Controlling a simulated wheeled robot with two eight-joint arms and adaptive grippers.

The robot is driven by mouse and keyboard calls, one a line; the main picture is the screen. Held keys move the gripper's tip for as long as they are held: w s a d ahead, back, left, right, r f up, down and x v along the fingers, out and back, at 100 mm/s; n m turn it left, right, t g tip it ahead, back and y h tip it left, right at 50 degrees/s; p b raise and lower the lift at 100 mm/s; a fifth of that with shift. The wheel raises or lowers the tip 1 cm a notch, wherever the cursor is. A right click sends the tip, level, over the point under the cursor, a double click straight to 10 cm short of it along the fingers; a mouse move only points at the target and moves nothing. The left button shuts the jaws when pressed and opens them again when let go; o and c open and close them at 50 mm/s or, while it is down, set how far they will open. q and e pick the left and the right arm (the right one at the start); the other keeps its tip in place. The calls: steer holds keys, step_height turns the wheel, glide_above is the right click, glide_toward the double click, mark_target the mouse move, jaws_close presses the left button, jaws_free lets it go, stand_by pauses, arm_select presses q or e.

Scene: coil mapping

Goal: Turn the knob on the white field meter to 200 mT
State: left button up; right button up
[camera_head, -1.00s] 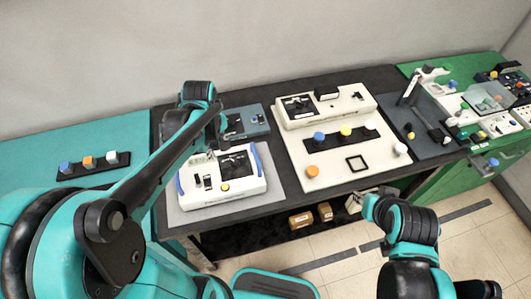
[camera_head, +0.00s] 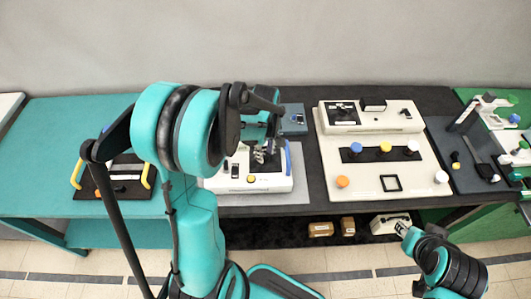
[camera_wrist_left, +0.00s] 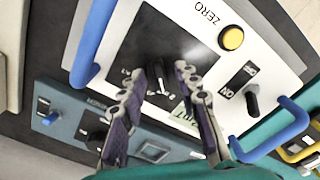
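The white field meter (camera_head: 215,185) with blue side handles sits on a grey mat, partly behind my left arm in the head view. In the left wrist view, the meter (camera_wrist_left: 195,20) shows a yellow ZERO button (camera_wrist_left: 231,38), a black ON/OFF switch (camera_wrist_left: 252,97) and a black dial panel (camera_wrist_left: 150,40). A dark knob (camera_wrist_left: 158,76) shows on that panel. My left gripper (camera_wrist_left: 160,92) is open, with its two fingers apart on either side of the knob; contact cannot be told. The knob's setting is not readable. My right gripper (camera_head: 403,228) is away from the meter, low at right.
A blue-grey unit (camera_head: 293,118) stands behind the meter. A cream panel (camera_head: 355,178) with coloured knobs is to the right. A black tray (camera_head: 115,190) with yellow handles lies left. Small boxes (camera_head: 320,229) are on the lower shelf.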

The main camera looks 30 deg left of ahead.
arm_select(q)
jaws_close()
steer(key=shift+m, duration=0.4)
steer(key=m, duration=0.8)
steer(key=shift+b, duration=0.35)
steer(key=m, duration=0.9)
